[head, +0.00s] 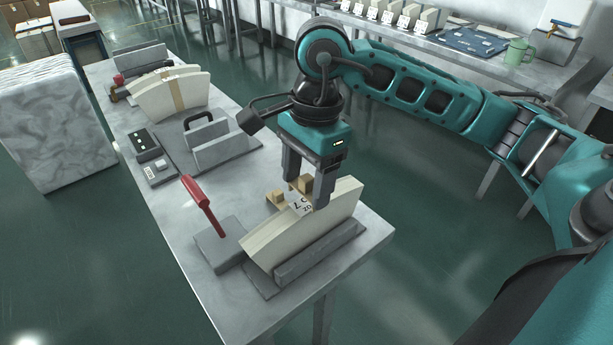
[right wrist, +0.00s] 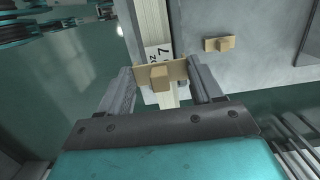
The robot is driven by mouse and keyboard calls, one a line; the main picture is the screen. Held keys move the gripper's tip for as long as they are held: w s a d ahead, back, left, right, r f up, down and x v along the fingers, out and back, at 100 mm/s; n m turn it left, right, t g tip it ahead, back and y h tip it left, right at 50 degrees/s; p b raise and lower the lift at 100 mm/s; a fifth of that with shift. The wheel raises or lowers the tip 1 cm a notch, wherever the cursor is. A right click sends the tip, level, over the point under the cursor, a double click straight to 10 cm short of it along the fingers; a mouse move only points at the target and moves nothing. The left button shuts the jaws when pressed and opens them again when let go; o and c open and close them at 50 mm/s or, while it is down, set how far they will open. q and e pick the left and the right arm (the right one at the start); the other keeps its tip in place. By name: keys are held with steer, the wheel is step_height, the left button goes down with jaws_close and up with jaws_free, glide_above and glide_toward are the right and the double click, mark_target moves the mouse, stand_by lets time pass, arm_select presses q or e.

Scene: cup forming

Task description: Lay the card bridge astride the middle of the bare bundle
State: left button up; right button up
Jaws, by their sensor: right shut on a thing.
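The bare bundle (head: 262,238) is a cream, curved stack of sheets standing on edge in a grey holder at the near end of the table. My right gripper (head: 306,193) is shut on the tan strip, one finger at each end. I cannot tell whether the bridge touches the bundle. My left gripper is not in view.
A second tan piece (right wrist: 219,44) lies beside the bundle. A red-handled lever (head: 203,205) stands at its left. A tan-banded bundle (head: 170,95), grey upright plates (head: 222,150) and a control box (head: 144,146) stand farther along the table. Several carded bundles stand on the back bench.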

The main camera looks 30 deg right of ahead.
mark_target(307, 193)
stand_by(1.1)
steer(key=shift+f+b, duration=0.4)
steer(key=shift+b, duration=0.25)
steer(key=shift+f+b, duration=1.15)
steer(key=shift+b, duration=0.05)
stand_by(0.3)
stand_by(0.5)
steer(key=o, duration=1.2)
steer(key=shift+r, duration=0.2)
steer(key=shift+r+p, duration=2.7)
steer(key=shift+r, duration=1.2)
